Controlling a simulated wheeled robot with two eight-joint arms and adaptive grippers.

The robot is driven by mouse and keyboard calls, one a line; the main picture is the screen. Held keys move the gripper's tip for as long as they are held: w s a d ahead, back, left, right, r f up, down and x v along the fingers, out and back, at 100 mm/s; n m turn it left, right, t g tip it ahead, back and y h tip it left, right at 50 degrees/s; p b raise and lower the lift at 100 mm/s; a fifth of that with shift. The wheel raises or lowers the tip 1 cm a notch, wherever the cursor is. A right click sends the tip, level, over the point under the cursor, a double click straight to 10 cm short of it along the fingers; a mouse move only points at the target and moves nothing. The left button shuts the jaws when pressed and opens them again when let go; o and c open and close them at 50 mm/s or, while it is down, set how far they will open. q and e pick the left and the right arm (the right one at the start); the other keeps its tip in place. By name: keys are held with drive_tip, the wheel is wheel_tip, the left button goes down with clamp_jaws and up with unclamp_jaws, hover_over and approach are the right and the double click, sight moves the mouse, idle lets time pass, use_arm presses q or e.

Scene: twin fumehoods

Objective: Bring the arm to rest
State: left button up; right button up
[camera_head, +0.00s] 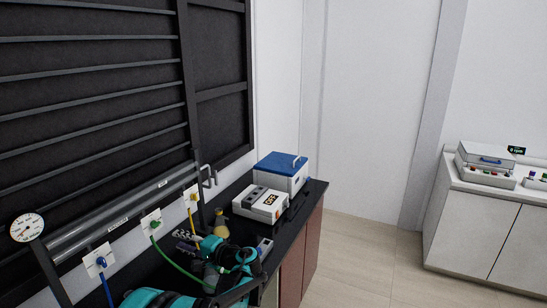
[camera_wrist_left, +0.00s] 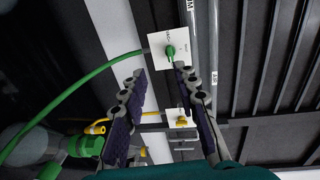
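My left arm (camera_head: 155,298) is teal and reaches in over the black bench from the bottom of the head view. My left gripper (camera_head: 186,241) is near the wall side of the bench, close to the green and yellow hoses. In the left wrist view, the two dark fingers of my left gripper (camera_wrist_left: 160,76) stand apart with nothing held between them. Beyond the fingertips is a white plate with a green valve (camera_wrist_left: 170,50). A yellow valve (camera_wrist_left: 181,121) shows between the fingers. My right gripper is in neither view.
A white device (camera_head: 262,204) and a blue-lidded box (camera_head: 281,172) stand farther along the black bench (camera_head: 297,222). A small yellowish flask (camera_head: 221,226) is beside the gripper. A green hose (camera_head: 172,262) hangs close to the arm. Floor (camera_head: 365,262) at right is clear.

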use_arm(q)
drive_tip(key=s+d+f+n+h+b, duration=0.1)
drive_tip(key=s+d+f+h, duration=0.3)
drive_tip(key=s, duration=0.6)
drive_tip(key=s+d+f+n+h+b, duration=0.2)
drive_tip(key=s+d+h, duration=0.4)
drive_tip(key=s, duration=0.5)
drive_tip(key=s+d+f+n+h+b, duration=0.1)
drive_tip(key=s+d+f+h+b, duration=0.2)
drive_tip(key=s, duration=0.8)
wheel_tip(320, 180, down, 4)
drive_tip(key=shift+d+r+n+h, duration=0.1)
drive_tip(key=shift+d+n+h, duration=0.2)
drive_tip(key=shift+d+h, duration=0.9)
